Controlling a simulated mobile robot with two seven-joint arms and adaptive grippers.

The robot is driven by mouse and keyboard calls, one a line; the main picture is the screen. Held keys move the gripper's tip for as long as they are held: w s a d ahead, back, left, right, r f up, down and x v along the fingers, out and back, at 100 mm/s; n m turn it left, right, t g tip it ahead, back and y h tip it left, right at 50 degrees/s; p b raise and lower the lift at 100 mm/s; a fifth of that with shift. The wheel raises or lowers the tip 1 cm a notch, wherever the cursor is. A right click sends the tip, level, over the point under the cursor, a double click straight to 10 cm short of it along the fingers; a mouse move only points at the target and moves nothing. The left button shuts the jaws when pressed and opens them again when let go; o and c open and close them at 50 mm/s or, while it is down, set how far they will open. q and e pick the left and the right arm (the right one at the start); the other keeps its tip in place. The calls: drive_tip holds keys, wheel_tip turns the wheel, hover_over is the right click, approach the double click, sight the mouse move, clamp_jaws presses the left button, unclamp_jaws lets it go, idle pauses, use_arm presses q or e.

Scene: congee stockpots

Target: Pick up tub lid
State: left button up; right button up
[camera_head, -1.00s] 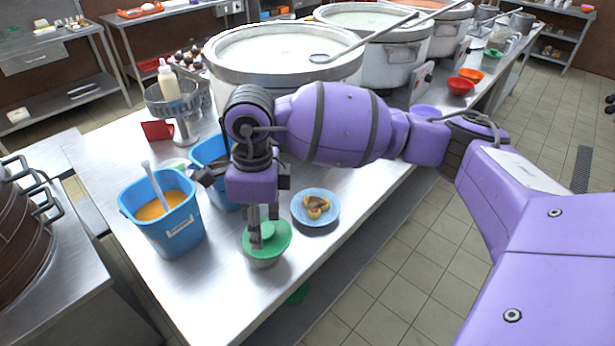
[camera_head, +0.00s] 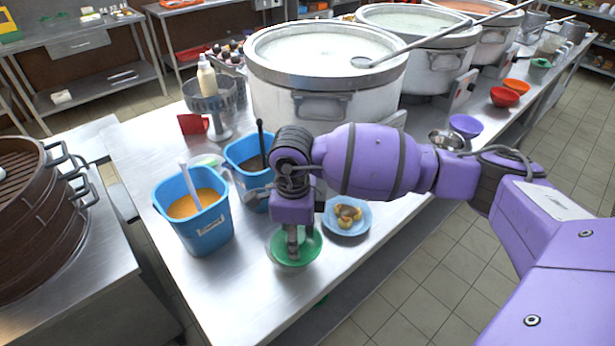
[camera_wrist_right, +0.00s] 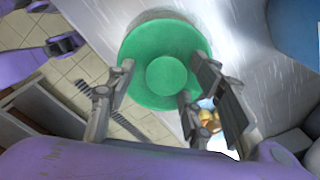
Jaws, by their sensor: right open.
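The green tub lid (camera_head: 310,247) is a round disc with a raised round middle. It sits on a tub near the front edge of the steel counter, and the tub is mostly hidden beneath it. In the right wrist view the lid (camera_wrist_right: 140,50) lies between and just beyond the spread fingers. My right gripper (camera_head: 292,250) points down over the lid, with its fingers in front of it in the head view. In the wrist view the gripper (camera_wrist_right: 160,78) is open and empty; whether the fingers touch the lid I cannot tell.
A blue plate (camera_head: 362,226) with food lies close right of the lid. A blue bucket (camera_head: 208,232) with orange liquid stands to the left, and another blue bucket (camera_head: 240,150) stands behind. Large stockpots (camera_head: 325,105) line the back. Bare counter (camera_head: 250,290) lies at the front left.

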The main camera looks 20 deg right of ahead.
drive_tip(key=shift+r, duration=0.1)
drive_tip(key=c, duration=0.9)
drive_tip(key=shift+o, duration=0.2)
